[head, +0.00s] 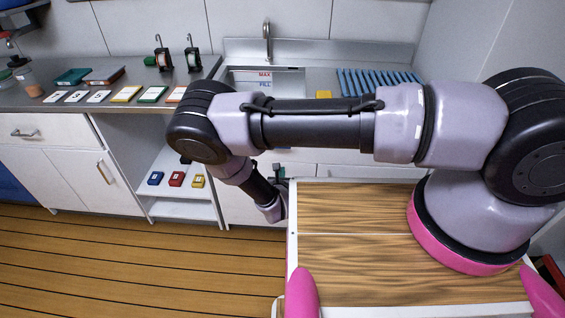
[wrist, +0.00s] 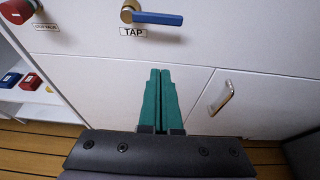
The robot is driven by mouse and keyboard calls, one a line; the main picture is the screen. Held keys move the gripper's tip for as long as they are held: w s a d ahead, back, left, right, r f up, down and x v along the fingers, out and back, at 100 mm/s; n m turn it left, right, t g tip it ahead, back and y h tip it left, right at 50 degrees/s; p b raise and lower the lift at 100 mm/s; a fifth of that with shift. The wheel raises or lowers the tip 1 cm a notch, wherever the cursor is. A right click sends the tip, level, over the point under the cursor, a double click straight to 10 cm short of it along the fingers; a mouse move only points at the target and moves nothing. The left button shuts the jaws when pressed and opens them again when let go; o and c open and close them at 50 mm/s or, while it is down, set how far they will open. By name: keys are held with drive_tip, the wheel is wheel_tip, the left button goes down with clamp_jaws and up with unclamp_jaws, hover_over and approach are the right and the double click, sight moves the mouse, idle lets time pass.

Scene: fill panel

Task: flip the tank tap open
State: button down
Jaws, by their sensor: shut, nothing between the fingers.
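The tank tap (wrist: 155,17) shows at the top of the wrist view, on a white panel. My gripper (wrist: 160,72) has green fingers, pressed together and empty. In the wrist view the fingertips appear below the tap and its label, apart from the lever. In the head view my arm covers this area, and I cannot make out the tap there.
A red knob (wrist: 17,10) with a valve label is left of the tap. A metal door handle (wrist: 221,98) is at right. Red and blue blocks sit on the left shelf. The sink (head: 238,82) with MAX and FILL marks and a drying rack (head: 378,80) are on the counter.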

drive_tip(key=x, duration=1)
drive_tip(key=shift+s+r, duration=0.15)
drive_tip(key=shift+r, duration=0.9)
drive_tip(key=shift+s+r, duration=0.2)
drive_tip(key=shift+r, duration=0.9)
